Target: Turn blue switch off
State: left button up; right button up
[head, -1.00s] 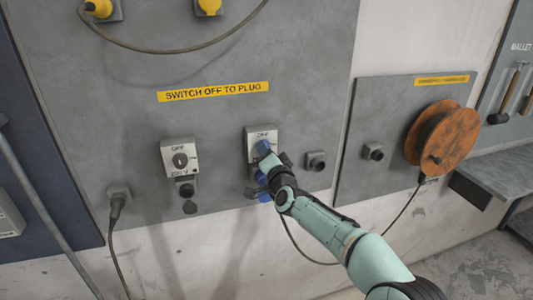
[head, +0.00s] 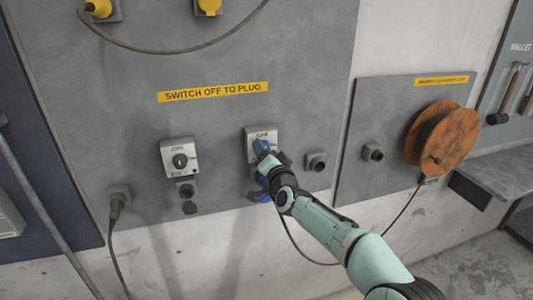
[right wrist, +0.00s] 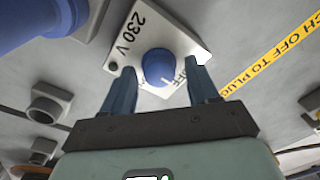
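The blue switch is a round blue knob (right wrist: 158,67) on a white plate (right wrist: 186,30) marked "230 V". In the head view its plate (head: 261,132) is on the grey panel, and the knob is largely covered by my right gripper (head: 265,153). In the right wrist view, my right gripper (right wrist: 161,72) has its two fingers apart, one on each side of the knob. Gaps show between the fingers and the knob. A blue plug (right wrist: 45,22) is just below the switch and also shows partly in the head view (head: 265,197). My left gripper is not in view.
A second switch plate (head: 180,157) with a dark knob is to the left. A grey socket (head: 316,161) is just right of my gripper. An orange cable reel (head: 442,140) hangs farther right. A yellow "SWITCH OFF TO PLUG" label (head: 213,92) is above.

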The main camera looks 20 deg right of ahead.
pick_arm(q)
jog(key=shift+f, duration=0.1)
pick_arm(e)
jog(key=shift+s+f, duration=0.1)
jog(key=shift+s, duration=0.3)
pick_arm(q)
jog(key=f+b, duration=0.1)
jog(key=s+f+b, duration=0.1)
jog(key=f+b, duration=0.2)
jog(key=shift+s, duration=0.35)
pick_arm(e)
jog(key=s, duration=1.2)
jog(key=shift+s+d+f, duration=0.2)
jog(key=shift+s+f, duration=0.05)
jog(key=shift+s, duration=0.05)
